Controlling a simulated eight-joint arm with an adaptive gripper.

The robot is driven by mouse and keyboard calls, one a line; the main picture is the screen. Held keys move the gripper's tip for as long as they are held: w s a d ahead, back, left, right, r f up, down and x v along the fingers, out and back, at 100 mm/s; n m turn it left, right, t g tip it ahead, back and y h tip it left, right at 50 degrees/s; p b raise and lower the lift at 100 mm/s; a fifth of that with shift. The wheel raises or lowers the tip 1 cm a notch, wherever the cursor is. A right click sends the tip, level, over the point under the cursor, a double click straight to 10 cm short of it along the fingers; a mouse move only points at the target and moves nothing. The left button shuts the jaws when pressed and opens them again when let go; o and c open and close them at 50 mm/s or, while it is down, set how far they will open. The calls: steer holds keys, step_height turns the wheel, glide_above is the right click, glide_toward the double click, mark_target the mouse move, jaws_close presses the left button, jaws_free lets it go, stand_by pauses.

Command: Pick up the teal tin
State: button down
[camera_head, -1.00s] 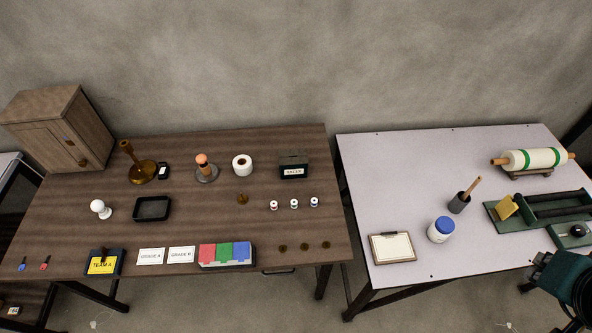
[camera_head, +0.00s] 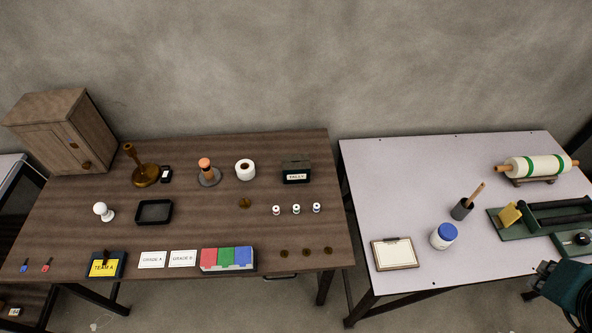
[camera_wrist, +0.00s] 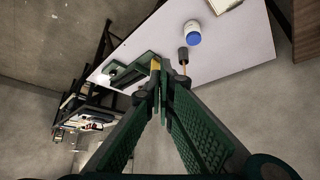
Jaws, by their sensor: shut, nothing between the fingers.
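I cannot make out a teal tin in either view. My gripper (camera_wrist: 162,75) shows in the wrist view with its green ridged fingers running up the middle and their tips together, with nothing seen held. Beyond the tips lies the pale table with a white jar with a blue lid (camera_wrist: 192,34) and a dark cup with a stick (camera_wrist: 183,55). A teal and black part of my arm shows at the lower right edge of the head view.
The pale table (camera_head: 400,200) bears a clipboard (camera_head: 395,254), a green roller tray (camera_head: 545,212) and a rolling pin (camera_head: 537,163). The brown table (camera_head: 80,215) bears a black tray (camera_head: 154,212), coloured blocks, a tally box (camera_head: 296,170) and a cabinet (camera_head: 60,130).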

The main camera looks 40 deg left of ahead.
steer(key=c, duration=0.7)
jaws_free()
